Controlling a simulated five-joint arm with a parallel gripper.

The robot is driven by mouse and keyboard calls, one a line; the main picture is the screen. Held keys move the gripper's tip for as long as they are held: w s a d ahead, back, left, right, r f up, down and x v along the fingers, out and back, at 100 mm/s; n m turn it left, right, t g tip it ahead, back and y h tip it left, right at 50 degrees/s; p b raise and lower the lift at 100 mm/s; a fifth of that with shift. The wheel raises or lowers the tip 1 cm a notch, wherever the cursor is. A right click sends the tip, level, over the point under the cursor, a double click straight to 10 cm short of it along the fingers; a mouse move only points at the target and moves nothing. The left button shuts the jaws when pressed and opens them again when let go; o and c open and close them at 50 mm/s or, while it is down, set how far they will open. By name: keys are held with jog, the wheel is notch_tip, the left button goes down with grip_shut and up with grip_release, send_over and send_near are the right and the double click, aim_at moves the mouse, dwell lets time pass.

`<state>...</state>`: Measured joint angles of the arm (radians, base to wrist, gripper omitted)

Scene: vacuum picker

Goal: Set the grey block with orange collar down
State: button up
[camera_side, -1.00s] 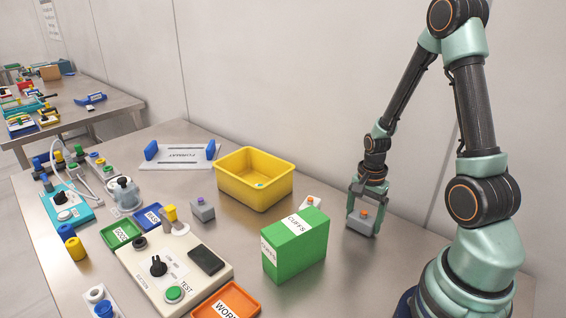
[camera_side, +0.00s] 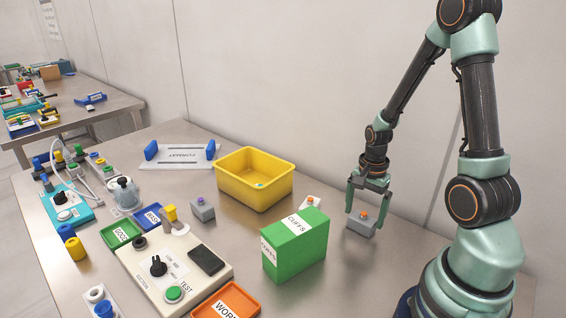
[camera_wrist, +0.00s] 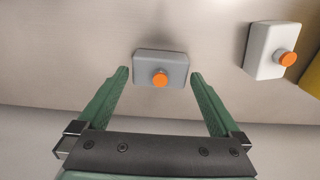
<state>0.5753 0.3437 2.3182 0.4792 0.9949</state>
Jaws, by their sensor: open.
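The grey block with orange collar (camera_side: 361,224) rests on the metal table to the right of the green box. In the wrist view the grey block (camera_wrist: 150,68) lies flat, with its orange-topped stub facing the camera. My gripper (camera_side: 366,208) is open above and around the block, one finger on each side. In the wrist view both fingers of my gripper (camera_wrist: 159,74) stand apart from the block, with gaps on both sides.
A green CUFFS box (camera_side: 296,245) stands left of the block. A white block with orange collar (camera_wrist: 268,52) is nearby, partly behind that box in the side view. A yellow bin (camera_side: 232,190) and a grey block with purple top (camera_side: 203,211) are farther left. Bare table surrounds the block.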

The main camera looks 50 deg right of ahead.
notch_tip(320, 180, up, 10)
jog(key=w+a+r+n+t, duration=0.1)
jog(key=a+r+n+t, duration=0.1)
jog(key=a+r+n, duration=0.4)
jog(key=w+a+r+n+t, duration=0.1)
jog(key=a+r+n+t, duration=0.2)
jog(key=a+r+n, duration=0.3)
jog(key=a+n, duration=0.5)
jog(key=n, duration=0.1)
jog(key=shift+w+r+t, duration=0.15)
jog(key=shift+w+t, duration=0.1)
jog(key=shift+t, duration=0.05)
